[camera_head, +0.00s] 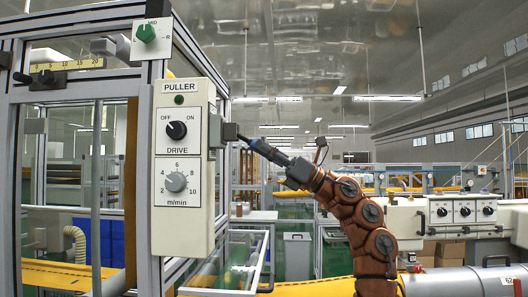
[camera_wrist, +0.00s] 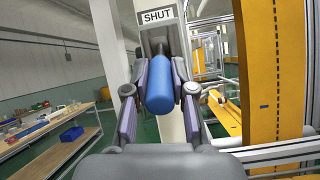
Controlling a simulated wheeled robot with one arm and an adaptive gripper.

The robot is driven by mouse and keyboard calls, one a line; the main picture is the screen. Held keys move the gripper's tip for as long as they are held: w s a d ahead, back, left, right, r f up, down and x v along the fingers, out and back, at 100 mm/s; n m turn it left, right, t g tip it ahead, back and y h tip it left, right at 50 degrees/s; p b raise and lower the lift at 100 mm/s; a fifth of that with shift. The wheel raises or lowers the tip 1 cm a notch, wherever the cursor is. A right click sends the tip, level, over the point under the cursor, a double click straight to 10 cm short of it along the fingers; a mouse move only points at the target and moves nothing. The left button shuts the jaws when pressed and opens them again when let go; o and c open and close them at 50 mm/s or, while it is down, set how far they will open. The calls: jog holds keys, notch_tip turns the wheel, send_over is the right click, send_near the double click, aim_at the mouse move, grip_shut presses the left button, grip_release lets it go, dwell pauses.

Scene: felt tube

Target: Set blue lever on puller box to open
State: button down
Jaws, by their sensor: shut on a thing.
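The puller box (camera_head: 203,226) is a pale panel on a metal frame at the left of the head view, with DRIVE and m/min knobs. My gripper (camera_head: 256,145) reaches in from the right to a grey block on the box's right side. In the wrist view the blue lever (camera_wrist: 160,93) is a rounded cylinder pointing toward the camera. My gripper's fingers (camera_wrist: 159,84) are shut on it from both sides. A label (camera_wrist: 156,17) reading SHUT is above the lever. No blue of the lever shows clearly in the head view.
A green knob (camera_head: 146,33) sits on a plate above the box. In the wrist view a wooden workbench (camera_wrist: 60,122) with parts stands at left. A yellow-orange upright panel (camera_wrist: 260,70) rises at right, with metal rails below it.

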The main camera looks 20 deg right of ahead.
jog(key=c, duration=1)
grip_release()
jog(key=shift+o, duration=0.2)
jog(key=v, duration=1.2)
